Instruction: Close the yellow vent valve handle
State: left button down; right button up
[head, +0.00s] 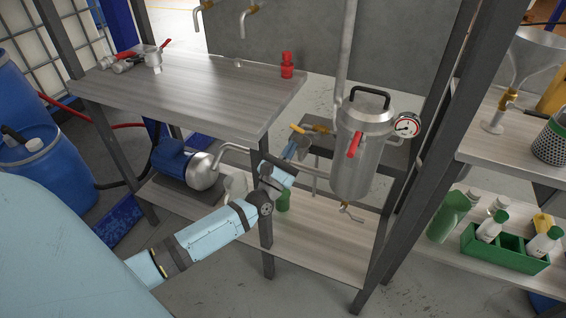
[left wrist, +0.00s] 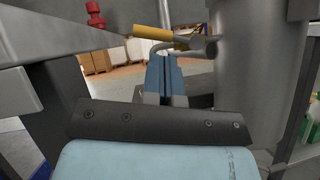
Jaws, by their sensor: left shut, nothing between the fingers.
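The yellow vent valve handle (head: 297,129) is on a small pipe fitting at the left side of the steel tank (head: 350,165). In the left wrist view the yellow handle (left wrist: 152,34) lies nearly level, just beyond my fingertips, with its fitting (left wrist: 190,44) beside the tank (left wrist: 250,80). My left gripper (head: 291,150) reaches up between the table and the tank. Its blue fingers (left wrist: 166,62) are shut with nothing between them, close below the handle. I cannot tell whether they touch it. My right gripper does not show.
The table (head: 200,95) and its post stand close left of my arm. The tank carries a red lever (head: 355,145) and a pressure gauge (head: 407,125). A blue pump (head: 185,160) sits on the lower shelf (head: 320,235). A red fitting (head: 287,66) stands on the table.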

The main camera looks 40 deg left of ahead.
pick_arm(q)
jog(key=shift+x, duration=1.05)
